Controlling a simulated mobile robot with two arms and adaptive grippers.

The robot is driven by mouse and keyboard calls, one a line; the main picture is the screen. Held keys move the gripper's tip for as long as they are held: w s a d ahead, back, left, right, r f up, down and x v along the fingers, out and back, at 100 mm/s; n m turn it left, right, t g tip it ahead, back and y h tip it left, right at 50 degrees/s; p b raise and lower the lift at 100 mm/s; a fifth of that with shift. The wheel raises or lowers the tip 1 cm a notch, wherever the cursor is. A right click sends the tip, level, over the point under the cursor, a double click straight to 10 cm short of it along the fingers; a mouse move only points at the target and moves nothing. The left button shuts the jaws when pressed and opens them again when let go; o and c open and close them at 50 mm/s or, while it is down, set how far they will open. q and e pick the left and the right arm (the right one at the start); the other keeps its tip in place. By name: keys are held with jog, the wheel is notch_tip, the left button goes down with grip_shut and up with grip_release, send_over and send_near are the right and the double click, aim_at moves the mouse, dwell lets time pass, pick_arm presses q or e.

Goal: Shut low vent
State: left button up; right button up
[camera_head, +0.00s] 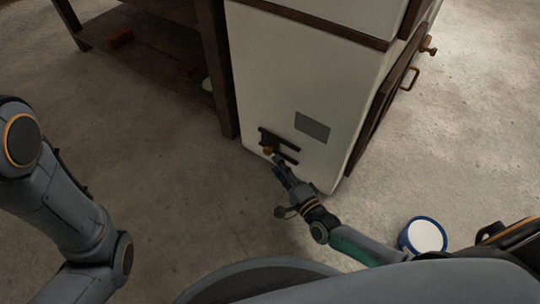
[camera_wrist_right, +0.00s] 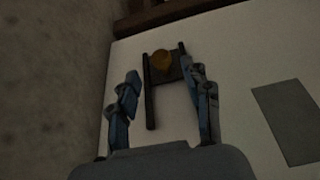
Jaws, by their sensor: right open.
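The low vent (camera_head: 291,147) is on the lower part of the white stove-like body. It has two dark parallel rails with a dark slide plate (camera_wrist_right: 174,74) between them, at one end of the rails. A round brass knob (camera_wrist_right: 162,60) sits on the plate; it also shows in the head view (camera_head: 268,150). My right gripper (camera_head: 280,168) points at the vent from below. In the right wrist view its two fingers (camera_wrist_right: 162,88) are spread, with the knob ahead between them and apparently not gripped. My left gripper is out of view.
A grey rectangular panel (camera_head: 312,127) is on the white face beside the vent. A dark wooden shelf unit (camera_head: 215,60) stands at the left. A blue-rimmed white round container (camera_head: 425,236) is on the floor at right. Bare floor lies in front of the body.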

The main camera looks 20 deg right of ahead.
jog(key=v, duration=0.4)
jog(key=shift+s, duration=0.15)
jog(key=shift+r, duration=0.15)
